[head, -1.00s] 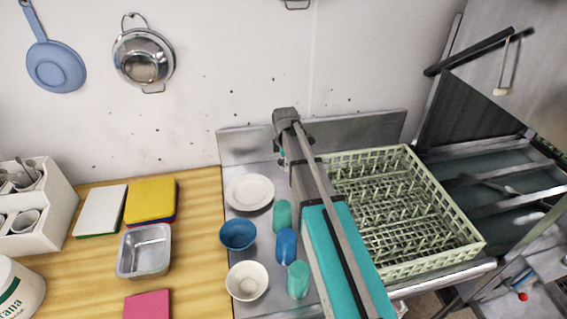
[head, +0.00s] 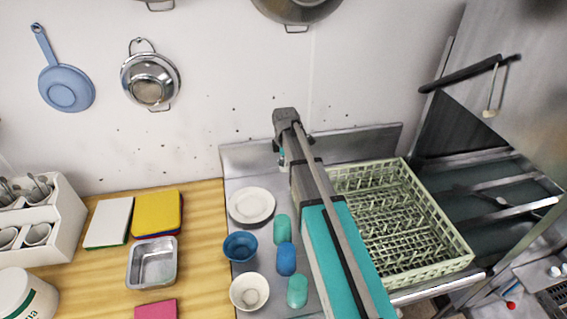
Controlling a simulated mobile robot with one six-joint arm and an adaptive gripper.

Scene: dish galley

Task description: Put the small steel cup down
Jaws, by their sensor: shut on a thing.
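I do not see the small steel cup in the head view. My arm reaches up from the bottom edge across the steel counter (head: 240,180). Its links hide part of the counter and the left side of the dish rack. My gripper's fingers do not show, so I cannot see what is between them.
A white plate (head: 252,206), blue bowl (head: 240,247), cream bowl (head: 249,292), teal cups (head: 297,291) and a blue cup (head: 286,259) crowd the counter left of my arm. A green dish rack (head: 440,225) stands right. A steel pan (head: 152,264) sits on the wooden top.

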